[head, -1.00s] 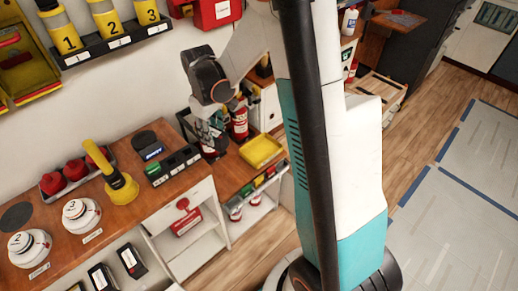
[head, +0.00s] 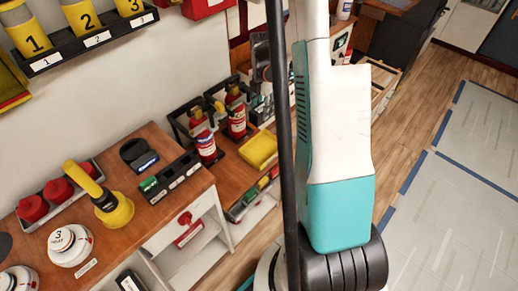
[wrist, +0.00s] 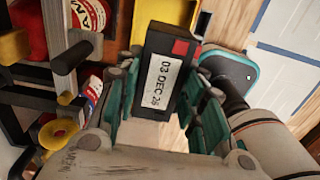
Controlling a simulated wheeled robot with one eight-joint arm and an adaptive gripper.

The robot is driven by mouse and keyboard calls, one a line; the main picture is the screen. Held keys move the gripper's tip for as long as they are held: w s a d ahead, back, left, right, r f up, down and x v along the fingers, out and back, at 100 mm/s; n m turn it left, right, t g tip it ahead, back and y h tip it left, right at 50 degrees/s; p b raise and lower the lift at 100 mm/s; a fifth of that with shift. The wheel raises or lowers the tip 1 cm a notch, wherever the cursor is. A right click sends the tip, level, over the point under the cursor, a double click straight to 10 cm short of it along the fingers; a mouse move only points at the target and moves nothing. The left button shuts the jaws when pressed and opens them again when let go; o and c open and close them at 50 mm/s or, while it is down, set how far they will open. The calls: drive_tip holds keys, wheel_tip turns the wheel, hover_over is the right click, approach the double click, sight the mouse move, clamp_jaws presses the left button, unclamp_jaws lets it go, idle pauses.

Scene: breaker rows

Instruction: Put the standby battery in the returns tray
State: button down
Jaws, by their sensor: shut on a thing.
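My gripper (wrist: 165,85) is shut on a dark block-shaped battery (wrist: 160,78) in the wrist view. The battery has a white label reading "03 DEC 26" and a red square at one corner. Teal finger pads press on its two sides. In the head view my gripper (head: 262,98) is partly hidden behind my arm, near the right-hand fire extinguisher, and the battery cannot be made out there. A yellow tray (head: 262,148) lies on the lower wooden shelf, empty as far as I see; no label on it is readable. A yellow edge (wrist: 192,18) shows beyond the battery.
Two red fire extinguishers (head: 203,138) stand in black racks behind the yellow tray. A black slotted holder (head: 172,178) with a green piece sits on the wooden counter. A narrow bin (head: 250,195) with coloured items hangs at the shelf's front. Floor is open at right.

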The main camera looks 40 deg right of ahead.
wheel_tip(320, 180, down, 20)
drive_tip(key=b, duration=0.7)
drive_tip(key=shift+d, duration=0.1)
drive_tip(key=shift+f, duration=0.1)
drive_tip(key=c, duration=1.1)
unclamp_jaws()
drive_tip(key=shift+o, duration=0.2)
wheel_tip(320, 180, up, 12)
drive_tip(key=p, duration=0.4)
